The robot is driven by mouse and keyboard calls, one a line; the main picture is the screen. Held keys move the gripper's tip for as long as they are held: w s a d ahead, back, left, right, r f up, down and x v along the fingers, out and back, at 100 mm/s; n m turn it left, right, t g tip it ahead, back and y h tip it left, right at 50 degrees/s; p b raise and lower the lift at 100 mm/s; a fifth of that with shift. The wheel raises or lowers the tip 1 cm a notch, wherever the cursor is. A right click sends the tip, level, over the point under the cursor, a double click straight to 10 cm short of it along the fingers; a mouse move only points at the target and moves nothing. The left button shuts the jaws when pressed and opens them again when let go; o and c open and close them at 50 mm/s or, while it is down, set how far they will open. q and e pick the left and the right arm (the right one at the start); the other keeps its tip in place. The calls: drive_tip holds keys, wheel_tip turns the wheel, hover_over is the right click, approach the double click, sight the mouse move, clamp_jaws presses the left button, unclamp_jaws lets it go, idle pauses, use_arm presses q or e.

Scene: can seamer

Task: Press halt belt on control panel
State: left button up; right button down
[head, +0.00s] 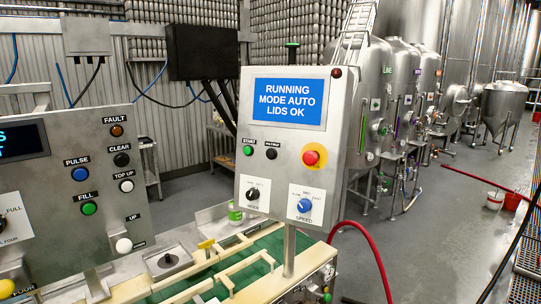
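The control panel (292,179) stands on a post in the middle of the head view. Its blue screen (288,101) reads "RUNNING MODE AUTO LIDS OK". Below the screen are a green START button (248,150) and a black button (271,154) whose small label is hard to read. To their right is a red mushroom button (313,157) on a yellow surround. Lower down are a black MODE knob (252,194) and a blue SPEED knob (305,205). Neither of my grippers is in view.
At left stands another panel (60,180) with FAULT, PULSE, CLEAR, TOP UP and FILL controls. A green belt (255,270) with cream rails runs below the control panel. A red hose (375,255) curves at its right. Steel tanks (400,90) stand behind, beside open floor.

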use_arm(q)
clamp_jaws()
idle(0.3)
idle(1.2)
